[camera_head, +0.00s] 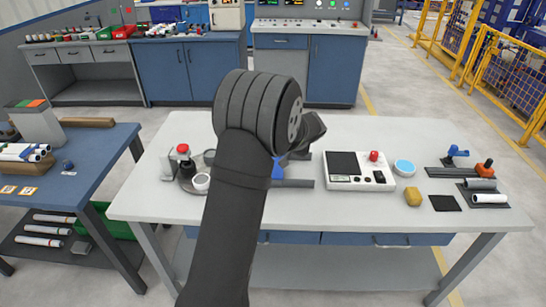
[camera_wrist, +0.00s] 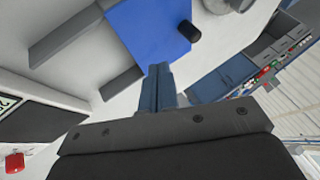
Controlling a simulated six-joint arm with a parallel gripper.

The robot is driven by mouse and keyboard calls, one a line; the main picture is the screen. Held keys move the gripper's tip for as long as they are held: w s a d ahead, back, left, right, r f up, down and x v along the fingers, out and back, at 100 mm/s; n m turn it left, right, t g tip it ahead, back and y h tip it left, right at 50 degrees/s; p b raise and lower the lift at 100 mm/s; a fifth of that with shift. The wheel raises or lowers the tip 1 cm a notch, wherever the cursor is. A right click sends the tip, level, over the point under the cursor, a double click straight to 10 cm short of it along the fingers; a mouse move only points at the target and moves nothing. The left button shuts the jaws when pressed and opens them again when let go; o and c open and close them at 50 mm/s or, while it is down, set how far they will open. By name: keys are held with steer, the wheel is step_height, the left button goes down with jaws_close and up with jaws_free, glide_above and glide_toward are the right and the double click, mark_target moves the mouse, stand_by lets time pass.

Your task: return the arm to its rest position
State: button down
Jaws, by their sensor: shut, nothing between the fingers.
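My arm rises from the bottom middle in the head view and hides most of my gripper. In the wrist view the two blue-grey fingers of my gripper (camera_wrist: 160,72) are together with nothing between them. Behind the fingertips lie a blue block (camera_wrist: 150,30), a small dark round part (camera_wrist: 188,31) and grey bars (camera_wrist: 65,35) on the pale table. In the head view a bit of the blue block (camera_head: 277,169) shows beside my arm. A dark pipe (camera_head: 480,184) and a white pipe (camera_head: 490,198) lie at the table's right end, away from my gripper.
On the white table (camera_head: 340,219) stand a control box (camera_head: 346,182) with a red button, a blue-topped round part (camera_head: 405,168), a yellow lump (camera_head: 413,196) and a red-capped bottle (camera_head: 183,152). A blue side table (camera_head: 85,160) is at left. The table's front strip is clear.

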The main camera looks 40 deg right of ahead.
steer(key=shift+v, duration=1.75)
steer(key=x, duration=1)
steer(key=shift+w+a+f, duration=0.1)
steer(key=shift+w+f, duration=0.05)
steer(key=shift+w, duration=0.15)
steer(key=shift+w+a, duration=0.7)
steer(key=shift+w, duration=0.15)
steer(key=shift+w+a, duration=0.2)
steer(key=shift+w, duration=0.2)
